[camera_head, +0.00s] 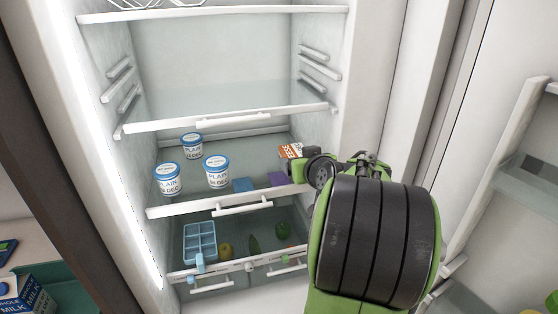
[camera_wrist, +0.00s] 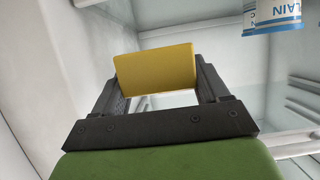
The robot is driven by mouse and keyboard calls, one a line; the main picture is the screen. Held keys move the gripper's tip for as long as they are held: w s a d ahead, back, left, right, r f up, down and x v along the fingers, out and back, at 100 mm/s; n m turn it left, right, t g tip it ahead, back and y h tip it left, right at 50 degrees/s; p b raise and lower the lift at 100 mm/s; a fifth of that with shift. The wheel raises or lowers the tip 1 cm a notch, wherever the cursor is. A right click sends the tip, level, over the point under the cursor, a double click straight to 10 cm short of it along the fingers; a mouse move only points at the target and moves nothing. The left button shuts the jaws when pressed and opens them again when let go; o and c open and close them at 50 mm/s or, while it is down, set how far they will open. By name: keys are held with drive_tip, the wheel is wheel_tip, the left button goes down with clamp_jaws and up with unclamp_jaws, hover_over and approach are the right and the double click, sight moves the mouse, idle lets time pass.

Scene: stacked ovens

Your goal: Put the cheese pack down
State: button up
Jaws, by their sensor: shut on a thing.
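In the wrist view, my gripper (camera_wrist: 157,88) is shut on the cheese pack (camera_wrist: 156,66), a flat yellow block between the two fingers. In the head view, my gripper (camera_head: 299,168) is inside the open fridge, at the right side of the middle shelf (camera_head: 160,209). An orange and white pack (camera_head: 290,151) shows just behind the gripper there and looks like the held cheese pack. My arm hides part of the shelf's right end. I cannot tell whether the pack touches the shelf.
Several white tubs with blue lids, one of them at front centre (camera_head: 217,172), stand left on the shelf. A drawer below holds a blue tray (camera_head: 200,243) and produce. The fridge wall is close right.

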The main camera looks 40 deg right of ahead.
sight(291, 145)
drive_tip(key=w+d, duration=0.1)
drive_tip(key=w, duration=0.1)
drive_tip(key=w+d+p, duration=0.1)
drive_tip(key=w, duration=0.1)
drive_tip(key=w+d+p, duration=0.1)
drive_tip(key=w, duration=0.2)
drive_tip(key=shift+d+r, duration=0.2)
drive_tip(key=shift+d, duration=0.15)
wheel_tip(291, 145, down, 7)
drive_tip(key=shift+r, duration=0.1)
drive_tip(key=shift+w+d+f, duration=0.2)
drive_tip(key=shift+w+f, duration=0.05)
drive_tip(key=shift+w, duration=0.05)
drive_tip(key=shift+s+a+f, duration=0.1)
drive_tip(key=shift+f, duration=0.05)
